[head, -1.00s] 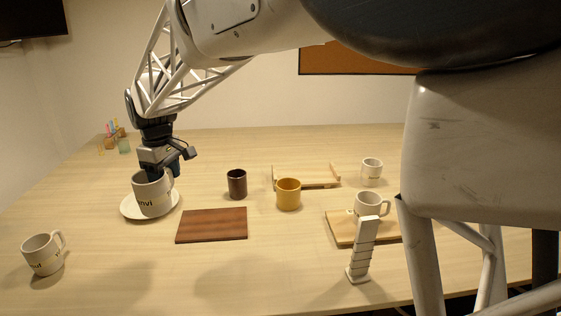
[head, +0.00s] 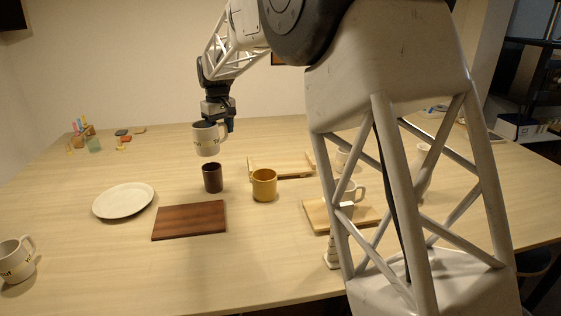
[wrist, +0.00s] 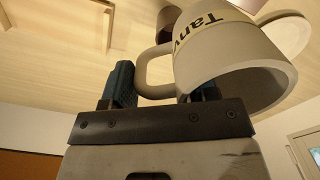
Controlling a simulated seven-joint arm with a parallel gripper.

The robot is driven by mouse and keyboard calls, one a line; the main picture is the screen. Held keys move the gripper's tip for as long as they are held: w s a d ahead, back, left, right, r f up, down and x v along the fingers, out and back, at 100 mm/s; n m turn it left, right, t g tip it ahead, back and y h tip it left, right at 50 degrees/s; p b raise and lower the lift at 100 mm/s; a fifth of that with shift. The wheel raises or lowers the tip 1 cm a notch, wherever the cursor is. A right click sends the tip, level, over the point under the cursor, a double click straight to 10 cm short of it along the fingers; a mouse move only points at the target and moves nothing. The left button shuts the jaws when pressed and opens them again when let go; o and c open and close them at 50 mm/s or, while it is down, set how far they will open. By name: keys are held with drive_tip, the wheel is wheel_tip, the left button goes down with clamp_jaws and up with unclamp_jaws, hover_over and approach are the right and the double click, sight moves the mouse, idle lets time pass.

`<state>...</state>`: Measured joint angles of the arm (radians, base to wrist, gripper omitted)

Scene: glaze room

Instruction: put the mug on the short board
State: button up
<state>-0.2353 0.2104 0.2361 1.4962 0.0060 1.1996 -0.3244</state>
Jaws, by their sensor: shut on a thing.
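My gripper (head: 218,122) is shut on a white mug (head: 206,141) with dark lettering and holds it upright in the air, above and behind the dark brown cup. In the wrist view the mug (wrist: 235,70) shows large, with its handle (wrist: 150,75) between the fingers. A dark reddish-brown board (head: 190,221) lies bare at the front left of the table. A light wooden board (head: 317,216) lies to the right with another white mug (head: 350,190) on it. My arm hides part of that board, so I cannot compare their full lengths.
An empty white plate (head: 123,201) lies left of the dark board. A dark brown cup (head: 212,178), a yellow mug (head: 264,185) and a wooden rack (head: 283,172) stand mid-table. Another white mug (head: 16,261) stands front left. A white upright piece (head: 332,252) stands front right, partly hidden.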

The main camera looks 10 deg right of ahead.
drive_tip(key=w+d+m, duration=0.3)
drive_tip(key=w+d, duration=0.4)
drive_tip(key=d, duration=0.5)
drive_tip(key=m, duration=0.3)
hover_over(293, 164)
wheel_tip(293, 164, down, 6)
drive_tip(key=shift+d+f, duration=0.1)
drive_tip(key=shift+f, duration=0.1)
drive_tip(key=shift+f, duration=2.35)
drive_tip(key=shift+f, duration=2.55)
drive_tip(key=shift+f, duration=0.1)
